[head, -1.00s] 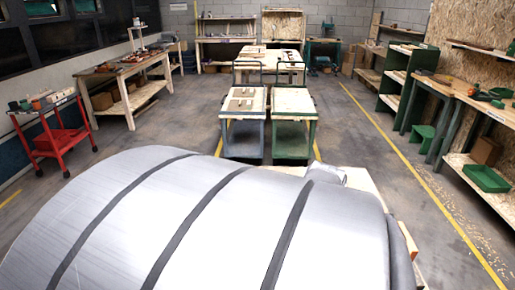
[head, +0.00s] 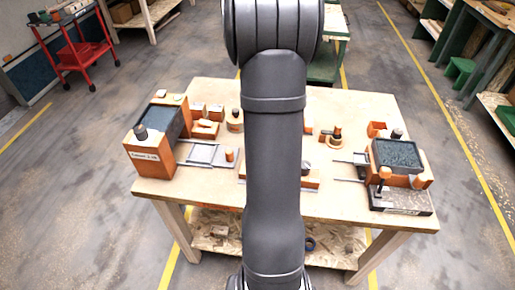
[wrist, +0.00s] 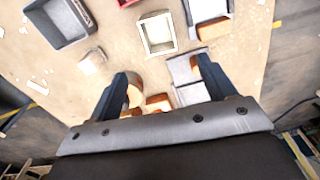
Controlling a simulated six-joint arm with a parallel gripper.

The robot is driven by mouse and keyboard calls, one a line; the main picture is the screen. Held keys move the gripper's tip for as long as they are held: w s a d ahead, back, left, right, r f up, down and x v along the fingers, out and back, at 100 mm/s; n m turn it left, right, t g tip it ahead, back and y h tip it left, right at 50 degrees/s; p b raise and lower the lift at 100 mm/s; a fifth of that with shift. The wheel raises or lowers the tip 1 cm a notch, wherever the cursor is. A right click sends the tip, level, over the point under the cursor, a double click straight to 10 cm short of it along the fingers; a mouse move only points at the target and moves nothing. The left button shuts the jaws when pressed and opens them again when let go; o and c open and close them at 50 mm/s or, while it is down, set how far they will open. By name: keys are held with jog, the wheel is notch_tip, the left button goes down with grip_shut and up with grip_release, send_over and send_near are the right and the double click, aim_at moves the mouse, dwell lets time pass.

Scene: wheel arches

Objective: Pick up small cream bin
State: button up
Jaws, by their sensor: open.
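A small cream bin (wrist: 158,33) with a pale rim shows in the wrist view at the top middle, on the pale wooden tabletop (wrist: 40,85). My gripper (wrist: 162,74) is open, with its two dark fingers apart and nothing held between them. The cream bin lies beyond the fingertips in the picture, apart from them. In the head view my arm covers the middle of the workbench (head: 330,222), and my gripper is hidden. I cannot tell which small piece there is this bin.
In the wrist view a larger grey bin (wrist: 60,22) lies upper left, and grey and orange pieces (wrist: 187,90) lie close to the right finger. In the head view an orange block with a dark-topped bin (head: 150,148) stands left and a similar one (head: 395,155) right.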

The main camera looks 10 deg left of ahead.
jog(key=f, duration=1.3)
jog(key=shift+d+f, duration=0.1)
jog(key=shift+d, duration=0.15)
jog(key=shift+w, duration=0.1)
jog(key=c, duration=1)
